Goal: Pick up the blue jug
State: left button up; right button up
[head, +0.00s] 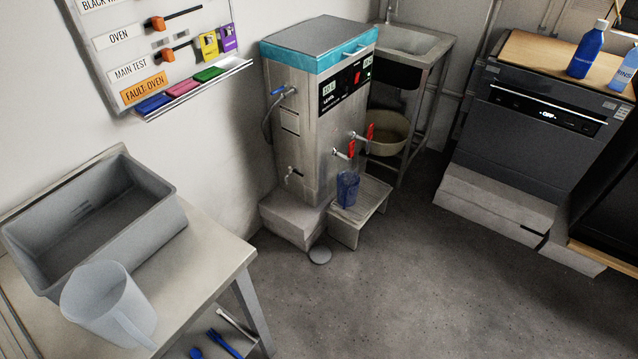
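The blue jug (347,189) is small and translucent in the head view. It stands upright on a low metal stand (362,208) at the foot of the steel water boiler (318,130), below two red-handled taps (360,142). Neither of my grippers shows in this view, and nothing holds the jug.
A table (205,262) at the lower left bears a grey tub (160,212) and a translucent grey pitcher (108,305). A sink (412,42) is behind the boiler. A dark appliance (545,122) with blue bottles (588,50) stands at the right. The middle floor is clear.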

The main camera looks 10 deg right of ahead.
aim_at(348, 182)
jog(key=i+l+u, duration=0.1)
jog(key=i+l, duration=0.15)
jog(key=i+l+u, duration=0.1)
jog(key=l, duration=0.3)
jog(key=i+l, duration=0.35)
jog(key=i+l+u, duration=0.15)
jog(key=l, duration=0.2)
jog(key=i+l+u, duration=0.1)
jog(key=i+l, duration=0.15)
jog(key=l, duration=0.15)
